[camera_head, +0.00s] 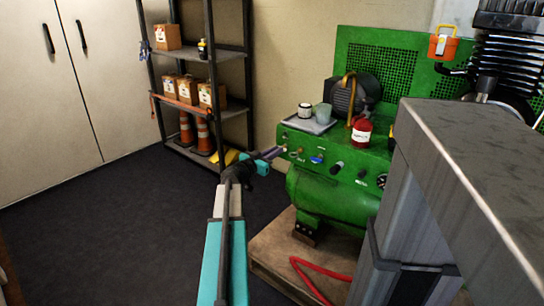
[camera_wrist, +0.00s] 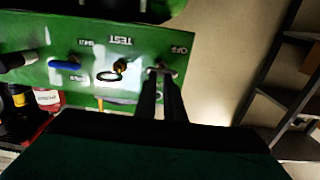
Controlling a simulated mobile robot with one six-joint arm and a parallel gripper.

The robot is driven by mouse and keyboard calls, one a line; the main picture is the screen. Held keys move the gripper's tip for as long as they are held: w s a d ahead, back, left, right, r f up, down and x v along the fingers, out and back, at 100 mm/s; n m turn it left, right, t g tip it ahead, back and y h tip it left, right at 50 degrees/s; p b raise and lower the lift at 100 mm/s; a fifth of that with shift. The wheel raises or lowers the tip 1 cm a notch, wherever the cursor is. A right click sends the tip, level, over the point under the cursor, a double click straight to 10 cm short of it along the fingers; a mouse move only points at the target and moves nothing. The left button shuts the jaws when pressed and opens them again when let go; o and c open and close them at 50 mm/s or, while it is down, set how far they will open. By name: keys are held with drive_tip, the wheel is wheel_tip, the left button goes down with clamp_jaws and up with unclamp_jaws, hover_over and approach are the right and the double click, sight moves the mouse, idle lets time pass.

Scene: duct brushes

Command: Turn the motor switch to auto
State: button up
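The green machine's control panel (camera_head: 330,152) has a row of small controls along its front. In the wrist view the panel (camera_wrist: 30,42) appears upside down. A small metal switch (camera_wrist: 161,68) sits beneath a label that seems to read OFF, right at my fingertips. My gripper (camera_wrist: 161,76) has its two dark fingers close together with a narrow gap, one on each side of this switch. I cannot tell if they touch it. In the head view my gripper (camera_head: 279,151) is at the panel's left end. I cannot read which control is the motor switch.
Next to the switch are a ringed control (camera_wrist: 119,68) labelled TEST and a blue knob (camera_wrist: 66,65). A red container (camera_head: 361,132) and a tray (camera_head: 308,126) with a cup and jar stand on the machine. A shelf (camera_head: 208,54) stands left; floor there is clear.

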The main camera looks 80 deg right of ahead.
drive_tip(key=d, duration=0.3)
drive_tip(key=shift+s+d+r, duration=0.15)
drive_tip(key=shift+s+r, duration=0.1)
drive_tip(key=shift+r, duration=0.15)
drive_tip(key=shift+c, duration=0.8)
drive_tip(key=shift+w+a, duration=0.15)
drive_tip(key=shift+a, duration=0.6)
drive_tip(key=shift+w+a+f, duration=0.1)
drive_tip(key=shift+a+f, duration=0.25)
drive_tip(key=shift+a, duration=0.2)
drive_tip(key=shift+o, duration=1.3)
drive_tip(key=shift+a+f+b, duration=0.1)
drive_tip(key=shift+a+b, duration=0.15)
drive_tip(key=shift+b, duration=0.1)
drive_tip(key=o, duration=0.6)
drive_tip(key=shift+w+a+f, duration=0.1)
drive_tip(key=shift+w+a, duration=0.05)
drive_tip(key=shift+a, duration=0.05)
drive_tip(key=shift+o, duration=0.8)
drive_tip(key=shift+w+a+f, duration=0.15)
drive_tip(key=shift+w+a, duration=0.05)
drive_tip(key=b+v, duration=0.7)
drive_tip(key=v, duration=0.7)
drive_tip(key=shift+a+b, duration=0.3)
drive_tip(key=shift+b, duration=0.1)
